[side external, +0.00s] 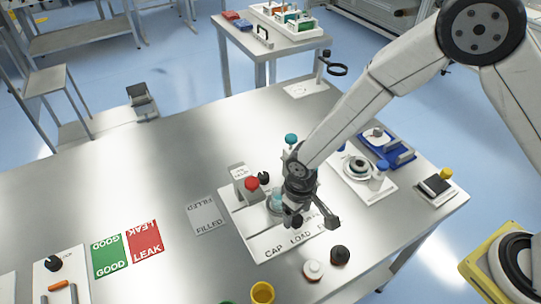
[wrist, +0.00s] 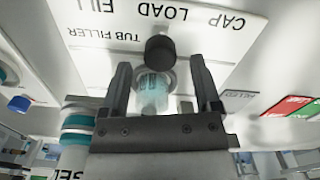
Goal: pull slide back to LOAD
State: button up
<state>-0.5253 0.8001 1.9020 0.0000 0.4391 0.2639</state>
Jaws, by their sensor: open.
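The tub filler plate is white with the words CAP, LOAD and FILL; it lies on the table in the side view (side external: 262,246) and fills the top of the wrist view (wrist: 130,42). A black round knob (wrist: 160,50) stands over the plate, between and slightly beyond my fingertips. A clear tub with teal contents (wrist: 153,92) sits just behind the knob, in a ring-shaped holder. My gripper (wrist: 162,78) is open, one finger to each side, with no visible contact. In the side view my gripper (side external: 314,217) is low over the plate and partly hides the slide. The slide's exact position is unclear.
A grey block with a red knob (side external: 252,184) stands at the plate's left. The FILLED card (side external: 207,215) lies left; bare table lies beyond.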

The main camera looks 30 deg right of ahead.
jog(key=shift+r, duration=3.15)
jog(key=shift+d+r, duration=0.15)
jog(key=shift+d, duration=0.15)
jog(key=s+d+r+m+t, duration=0.1)
jog(key=s+d+r, duration=0.3)
jog(key=d, duration=0.6)
jog(key=s+d+r+m+t, duration=0.1)
jog(key=s+d+r, duration=0.3)
jog(key=d, duration=0.6)
jog(key=shift+d+m+t, duration=0.2)
jog(key=shift+m+t, duration=0.1)
jog(key=shift+m, duration=0.2)
jog(key=shift+r, duration=0.1)
